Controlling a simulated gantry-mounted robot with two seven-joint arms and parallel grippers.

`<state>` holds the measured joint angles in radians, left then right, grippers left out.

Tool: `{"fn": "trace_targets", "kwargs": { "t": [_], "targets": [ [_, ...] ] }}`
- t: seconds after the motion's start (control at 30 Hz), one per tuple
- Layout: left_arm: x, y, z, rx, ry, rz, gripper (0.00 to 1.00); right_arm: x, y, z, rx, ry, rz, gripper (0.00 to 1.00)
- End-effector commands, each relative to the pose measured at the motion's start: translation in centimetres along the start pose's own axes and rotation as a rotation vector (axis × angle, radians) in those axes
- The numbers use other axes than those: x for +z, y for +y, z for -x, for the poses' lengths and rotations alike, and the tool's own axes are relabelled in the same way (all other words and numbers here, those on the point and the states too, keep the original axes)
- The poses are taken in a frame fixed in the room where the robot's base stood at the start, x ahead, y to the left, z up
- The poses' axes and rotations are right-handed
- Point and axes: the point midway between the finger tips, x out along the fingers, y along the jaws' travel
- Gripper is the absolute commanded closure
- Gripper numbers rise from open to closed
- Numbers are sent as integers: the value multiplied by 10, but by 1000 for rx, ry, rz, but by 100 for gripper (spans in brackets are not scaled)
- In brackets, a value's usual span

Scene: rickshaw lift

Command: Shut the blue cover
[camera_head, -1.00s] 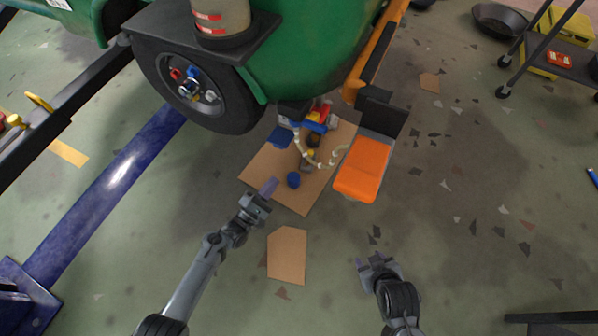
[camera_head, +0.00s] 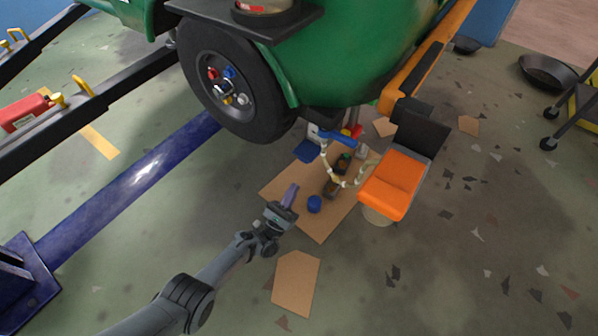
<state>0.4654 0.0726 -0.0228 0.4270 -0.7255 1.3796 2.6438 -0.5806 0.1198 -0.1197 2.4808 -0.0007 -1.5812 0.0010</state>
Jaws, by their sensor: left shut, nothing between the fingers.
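A flat blue panel (camera_head: 307,151), which may be the blue cover, sticks out at a tilt at the far left of a small cluster of parts under the green vehicle body. A small round blue piece (camera_head: 314,204) sits on the cardboard sheet (camera_head: 322,228), nearer to me. My left gripper (camera_head: 290,196) is shut and empty, just left of the round blue piece and on the near side of the flat panel. I cannot tell its height above the cardboard. My right gripper is out of view.
A wheel (camera_head: 237,85) hangs over the far left of the cardboard. An orange seat with a dark back (camera_head: 392,184) stands to the right. A blue beam (camera_head: 130,185) crosses the left. A loose cardboard piece (camera_head: 296,282) lies nearer on clear floor.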

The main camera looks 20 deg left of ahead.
Motion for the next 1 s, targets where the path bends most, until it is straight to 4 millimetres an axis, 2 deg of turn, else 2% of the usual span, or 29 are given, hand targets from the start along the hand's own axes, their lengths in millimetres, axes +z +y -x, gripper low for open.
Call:
{"fn": "trace_targets", "kwargs": {
  "t": [0.03,0.2,0.6,1.0],
  "targets": [
    [1,0,-13,1,-5,-1,100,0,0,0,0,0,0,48],
    [1,-1,-48,1,-3,0,100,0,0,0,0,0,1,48],
    [22,-1,-66,0,-1,-1,100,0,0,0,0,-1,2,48],
    [28,0,-71,-1,1,-3,100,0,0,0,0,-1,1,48]
  ]
}}
